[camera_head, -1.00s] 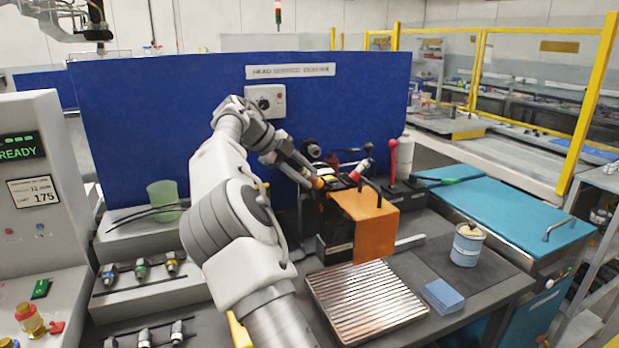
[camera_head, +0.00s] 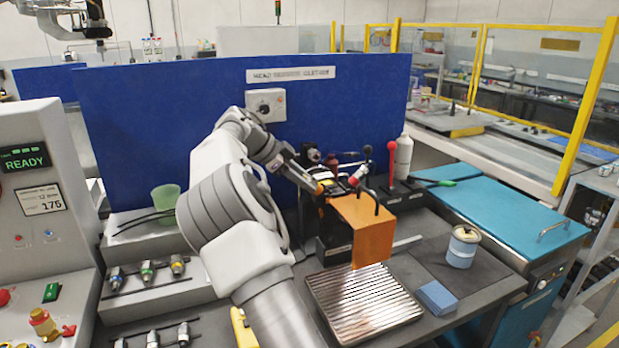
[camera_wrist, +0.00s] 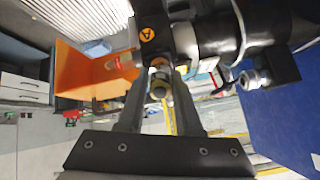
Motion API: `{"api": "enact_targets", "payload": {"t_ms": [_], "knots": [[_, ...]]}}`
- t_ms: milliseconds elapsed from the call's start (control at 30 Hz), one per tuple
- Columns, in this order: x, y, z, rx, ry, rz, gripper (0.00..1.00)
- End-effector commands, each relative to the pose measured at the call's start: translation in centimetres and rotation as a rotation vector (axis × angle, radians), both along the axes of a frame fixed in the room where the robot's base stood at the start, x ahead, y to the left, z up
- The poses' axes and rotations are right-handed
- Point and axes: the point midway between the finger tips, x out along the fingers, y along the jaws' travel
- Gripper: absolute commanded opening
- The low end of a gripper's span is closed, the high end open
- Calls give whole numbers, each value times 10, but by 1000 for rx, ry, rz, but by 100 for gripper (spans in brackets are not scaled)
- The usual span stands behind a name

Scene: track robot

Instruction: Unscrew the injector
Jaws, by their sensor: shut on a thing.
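My gripper (camera_wrist: 160,92) is shut on the injector (camera_wrist: 158,86), a small part with a metal and brass-coloured body, below the machine head in the wrist view. The fingers reach it from either side. In the head view, my gripper (camera_head: 319,187) is at the machine, behind the orange guard (camera_head: 362,226). The injector is too small and covered there to make out. I cannot tell how far it is screwed in.
A ribbed metal tray (camera_head: 363,303) lies in front of the guard. A red-knobbed lever (camera_head: 393,148) and a white bottle (camera_head: 403,157) stand at right. Several injector-like parts (camera_head: 147,272) sit in a rack at left. A blue panel (camera_head: 150,110) closes off the back.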

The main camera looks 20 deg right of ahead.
Motion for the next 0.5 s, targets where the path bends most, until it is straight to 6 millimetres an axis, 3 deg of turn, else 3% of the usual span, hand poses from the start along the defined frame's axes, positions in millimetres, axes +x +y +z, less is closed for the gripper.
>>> {"api": "enact_targets", "payload": {"t_ms": [500], "knots": [[0, 0, 1, 1, 233, 233, 0]]}}
